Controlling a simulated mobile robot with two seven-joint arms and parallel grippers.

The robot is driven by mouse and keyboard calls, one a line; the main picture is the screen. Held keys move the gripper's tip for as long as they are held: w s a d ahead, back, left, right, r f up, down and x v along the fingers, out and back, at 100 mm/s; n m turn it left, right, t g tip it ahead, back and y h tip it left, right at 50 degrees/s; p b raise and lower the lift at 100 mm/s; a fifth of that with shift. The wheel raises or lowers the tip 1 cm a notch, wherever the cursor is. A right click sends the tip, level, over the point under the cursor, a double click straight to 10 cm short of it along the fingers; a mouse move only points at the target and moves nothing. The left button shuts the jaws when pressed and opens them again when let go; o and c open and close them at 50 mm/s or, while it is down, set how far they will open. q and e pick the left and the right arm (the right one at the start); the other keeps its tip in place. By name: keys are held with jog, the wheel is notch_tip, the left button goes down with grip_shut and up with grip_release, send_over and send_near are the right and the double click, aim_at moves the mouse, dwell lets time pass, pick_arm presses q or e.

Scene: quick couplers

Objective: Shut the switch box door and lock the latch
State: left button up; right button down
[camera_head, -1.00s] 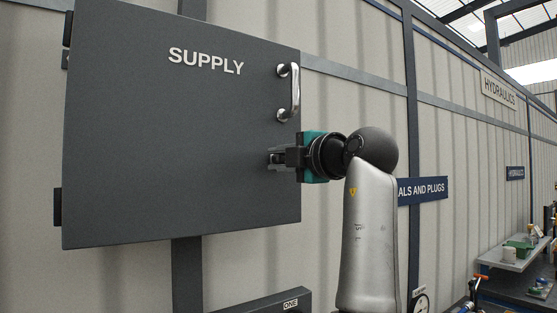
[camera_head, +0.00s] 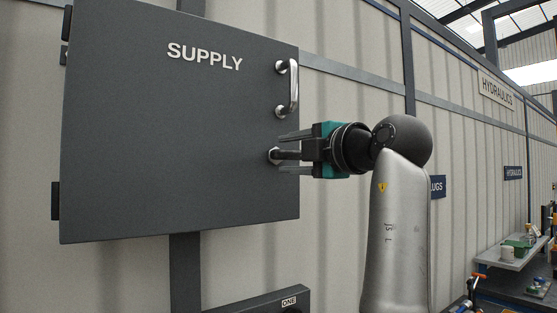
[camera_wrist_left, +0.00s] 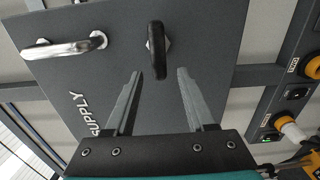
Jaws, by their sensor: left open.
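The grey switch box door (camera_head: 150,140), marked SUPPLY, fills the left of the head view, and no open gap shows at its edges. It carries a chrome bar handle (camera_head: 293,88) at its upper right; the handle also shows in the wrist view (camera_wrist_left: 60,49). Below it is the latch (camera_head: 275,155), a dark lever on a round pivot, lying roughly level and pointing right. The latch also shows in the wrist view (camera_wrist_left: 157,52). My left gripper (camera_head: 285,153) is open, its fingers above and below the lever, with no visible grip on it. My right gripper is out of view.
A dark panel (camera_head: 262,302) marked ONE is below the door; the wrist view shows sockets and a switch on a panel (camera_wrist_left: 297,92). A shelf (camera_head: 515,255) with small items stands far right.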

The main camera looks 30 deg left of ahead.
pick_arm(q)
jog(key=b+v, duration=0.1)
jog(key=v, duration=0.9)
jog(key=shift+s+d, duration=0.15)
jog(key=shift+d, duration=0.25)
